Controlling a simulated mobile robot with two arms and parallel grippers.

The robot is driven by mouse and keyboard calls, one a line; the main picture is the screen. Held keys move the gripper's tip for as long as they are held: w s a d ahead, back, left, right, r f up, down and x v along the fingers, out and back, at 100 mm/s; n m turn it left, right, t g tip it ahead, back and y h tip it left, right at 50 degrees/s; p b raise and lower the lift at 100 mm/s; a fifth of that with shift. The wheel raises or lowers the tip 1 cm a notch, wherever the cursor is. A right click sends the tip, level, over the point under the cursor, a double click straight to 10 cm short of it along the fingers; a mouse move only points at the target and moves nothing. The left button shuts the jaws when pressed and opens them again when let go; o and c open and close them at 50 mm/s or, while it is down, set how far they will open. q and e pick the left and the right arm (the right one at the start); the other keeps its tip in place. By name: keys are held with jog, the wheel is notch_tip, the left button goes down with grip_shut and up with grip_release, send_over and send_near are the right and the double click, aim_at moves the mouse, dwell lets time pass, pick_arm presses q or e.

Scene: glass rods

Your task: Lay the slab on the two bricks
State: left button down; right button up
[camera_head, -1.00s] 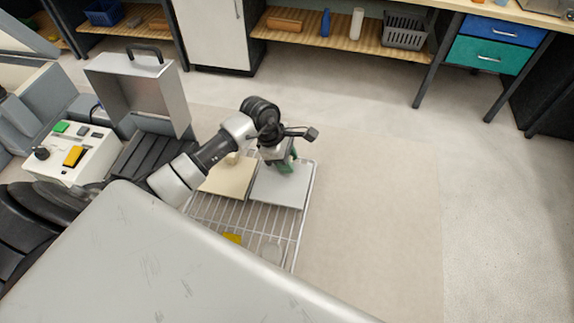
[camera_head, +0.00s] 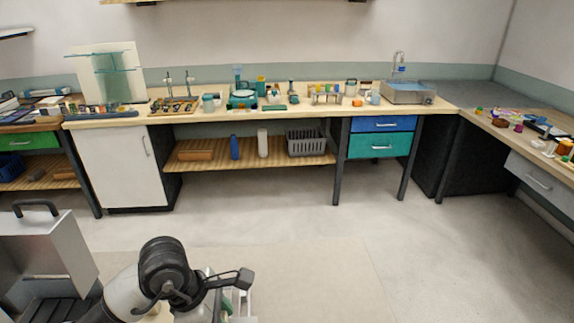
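My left gripper (camera_head: 228,302) is at the bottom edge of the head view, left of centre. Only its upper part and a bit of green show, and its fingertips are cut off by the frame, so I cannot tell if it is open or shut. My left arm's dark wrist hides much of the area below. A pale scrap of surface shows beside the gripper, too little to name. I cannot make out the slab or the two bricks for sure in this view. My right gripper is not in view.
A long workbench (camera_head: 300,112) with lab items runs along the back wall, with a wooden shelf (camera_head: 215,152) and blue and teal drawers (camera_head: 382,135) below. An open metal case (camera_head: 45,250) stands at lower left. The floor (camera_head: 330,250) in the middle is clear.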

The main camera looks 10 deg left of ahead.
pick_arm(q)
jog(key=m, duration=0.1)
jog(key=m+g, duration=0.1)
jog(key=m, duration=0.1)
jog(key=m+g, duration=0.1)
jog(key=m, duration=0.1)
jog(key=shift+d+f, duration=0.1)
jog(key=shift+d, duration=0.15)
jog(key=m+g, duration=0.1)
jog(key=m, duration=0.4)
jog(key=shift+s+g+y, duration=0.15)
jog(key=shift+g+y, duration=0.25)
jog(key=m, duration=0.2)
jog(key=m+g+y, duration=0.1)
jog(key=m, duration=0.1)
jog(key=a+m+y, duration=0.1)
jog(key=m, duration=0.1)
jog(key=shift+s+g, duration=0.1)
jog(key=shift+g, duration=0.2)
jog(key=m, duration=0.1)
jog(key=a+m+y, duration=0.1)
jog(key=m, duration=0.2)
jog(key=shift+a+r+m+y, duration=0.2)
jog(key=shift+r+m+y, duration=0.1)
jog(key=shift+m, duration=0.1)
jog(key=shift+f, duration=0.1)
